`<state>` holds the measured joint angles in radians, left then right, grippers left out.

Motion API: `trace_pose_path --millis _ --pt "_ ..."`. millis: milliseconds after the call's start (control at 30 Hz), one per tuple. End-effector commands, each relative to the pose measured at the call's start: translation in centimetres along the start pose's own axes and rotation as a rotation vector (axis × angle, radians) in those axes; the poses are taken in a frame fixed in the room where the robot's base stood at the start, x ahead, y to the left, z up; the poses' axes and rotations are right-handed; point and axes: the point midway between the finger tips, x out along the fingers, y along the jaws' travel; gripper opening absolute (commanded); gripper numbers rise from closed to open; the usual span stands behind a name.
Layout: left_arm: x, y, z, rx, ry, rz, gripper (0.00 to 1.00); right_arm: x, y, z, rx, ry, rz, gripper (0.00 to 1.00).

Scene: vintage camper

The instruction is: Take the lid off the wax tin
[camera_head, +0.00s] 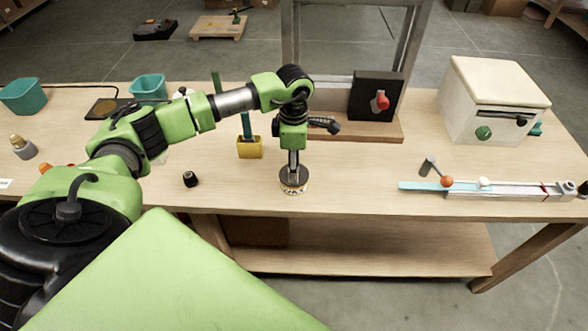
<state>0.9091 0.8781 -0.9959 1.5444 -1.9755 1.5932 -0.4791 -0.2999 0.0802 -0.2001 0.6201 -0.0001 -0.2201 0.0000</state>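The wax tin (295,190) stands near the front edge of the workbench, in the middle of the head view. It is small and round, with a pale patterned side and a dark top (285,181). My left gripper (294,171) points straight down over the tin, with its fingertips at or just above the dark top. The fingers look close together, but they are too small to tell whether they are closed on the lid. The lid appears to sit on the tin, and the gripper partly hides it. My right gripper is out of view.
A yellow holder (250,148) stands behind and left of the tin; a small black knob-like piece (190,179) lies left. A wooden board bears a black box with a red knob (381,101). A slide rail (505,190) and white box (492,95) occupy the right.

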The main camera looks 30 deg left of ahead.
Motion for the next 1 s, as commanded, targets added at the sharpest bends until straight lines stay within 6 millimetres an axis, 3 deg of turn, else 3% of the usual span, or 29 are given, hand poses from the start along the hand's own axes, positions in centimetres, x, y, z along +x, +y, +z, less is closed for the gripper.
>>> trace_pose_path --millis 200,333,367,767,1000 --pt "0.1 0.0 0.0 0.000 0.000 0.000 0.37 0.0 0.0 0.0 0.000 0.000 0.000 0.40" --pt "0.1 0.0 0.0 0.000 -0.001 0.000 0.03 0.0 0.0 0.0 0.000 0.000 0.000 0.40" --pt "0.1 0.0 0.0 0.000 -0.001 0.000 0.00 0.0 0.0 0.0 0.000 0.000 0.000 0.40" --pt "-0.2 0.1 0.1 0.000 -0.002 0.002 0.00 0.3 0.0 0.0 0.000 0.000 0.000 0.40" --pt "-2.9 0.1 0.2 0.002 -0.006 0.007 0.00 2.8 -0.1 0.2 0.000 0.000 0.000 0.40"
